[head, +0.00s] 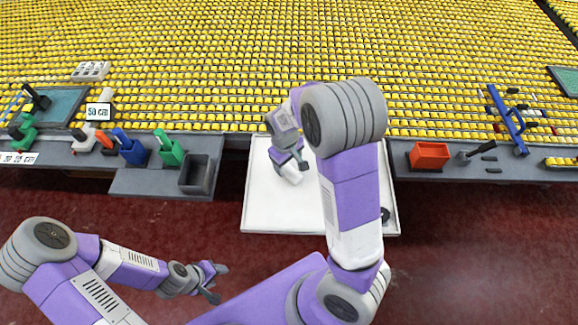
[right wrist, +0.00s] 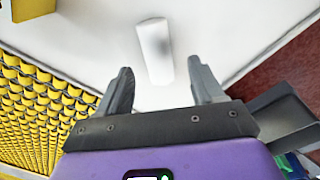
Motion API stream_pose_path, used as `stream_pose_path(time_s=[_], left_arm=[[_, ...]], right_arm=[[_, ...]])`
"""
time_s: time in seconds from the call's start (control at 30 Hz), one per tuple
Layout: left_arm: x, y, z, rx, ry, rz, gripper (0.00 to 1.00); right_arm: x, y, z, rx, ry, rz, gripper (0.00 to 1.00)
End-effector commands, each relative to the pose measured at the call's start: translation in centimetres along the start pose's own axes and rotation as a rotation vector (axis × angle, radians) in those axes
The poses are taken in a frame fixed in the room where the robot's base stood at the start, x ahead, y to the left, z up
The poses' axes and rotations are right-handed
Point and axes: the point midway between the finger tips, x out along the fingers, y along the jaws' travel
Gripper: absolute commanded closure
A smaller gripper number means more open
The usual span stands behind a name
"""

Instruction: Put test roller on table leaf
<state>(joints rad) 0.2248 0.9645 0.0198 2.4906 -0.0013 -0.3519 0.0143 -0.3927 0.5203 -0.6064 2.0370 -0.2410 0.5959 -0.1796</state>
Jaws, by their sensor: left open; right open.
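A white roller (head: 291,173) lies on the white table leaf (head: 262,212), in its upper left part. It also shows in the right wrist view (right wrist: 154,48), on the white surface just past the fingertips and apart from them. My right gripper (head: 291,161) is open and empty, close to the roller; in the right wrist view its two fingers (right wrist: 161,82) stand on either side of a gap that lines up with the roller's near end. My left gripper (head: 214,281) is open and empty over the red floor, left of the leaf. My right arm hides part of the leaf.
A dark grey bin (head: 196,176) stands left of the leaf, near blue (head: 131,148) and green (head: 169,150) holders. An orange box (head: 430,155) and a blue frame tool (head: 508,122) are on the right bench. Rows of yellow pieces (head: 230,60) fill the back. The leaf's lower left is bare.

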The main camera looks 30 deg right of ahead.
Motion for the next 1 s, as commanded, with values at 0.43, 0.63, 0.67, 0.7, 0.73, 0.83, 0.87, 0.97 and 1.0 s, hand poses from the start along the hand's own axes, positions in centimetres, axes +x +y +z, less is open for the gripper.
stream_pose_path(time_s=[0.43, 0.63, 0.67, 0.7, 0.73, 0.83, 0.87, 0.97, 1.0], left_arm=[[-1.7, 0.6, 0.1, 0.0, 0.0, 0.0, 0.49], [-1.7, 0.6, 0.1, 0.0, 0.0, 0.0, 0.49], [-1.7, 0.6, 0.1, 0.0, 0.0, 0.0, 0.49], [-1.7, 0.6, 0.1, 0.0, 0.0, 0.0, 0.49], [-1.7, 0.6, 0.1, 0.0, 0.0, 0.0, 0.49], [-1.7, 0.6, 0.1, 0.0, 0.0, 0.0, 0.49], [-1.7, 0.6, 0.1, 0.0, 0.0, 0.0, 0.49], [-1.7, 0.6, 0.1, 0.0, 0.0, 0.0, 0.49], [-1.7, 0.6, 0.1, 0.0, 0.0, 0.0, 0.49]], right_arm=[[-6.8, 0.0, 0.0, 0.0, 0.0, 0.0, 0.33], [-7.0, 0.0, 0.0, 0.0, -0.001, 0.0, 0.33], [-6.9, 0.0, 0.0, 0.0, -0.001, 0.0, 0.33], [-6.9, 0.0, 0.0, 0.0, -0.001, 0.0, 0.33], [-6.9, 0.0, 0.0, 0.0, -0.001, 0.0, 0.33], [-6.9, 0.0, 0.0, 0.0, -0.001, 0.0, 0.33], [-6.9, 0.0, 0.0, 0.0, -0.001, 0.0, 0.33], [-6.9, 0.0, 0.0, 0.0, -0.001, 0.0, 0.33], [-7.0, 0.0, 0.0, 0.0, -0.001, 0.0, 0.33]])
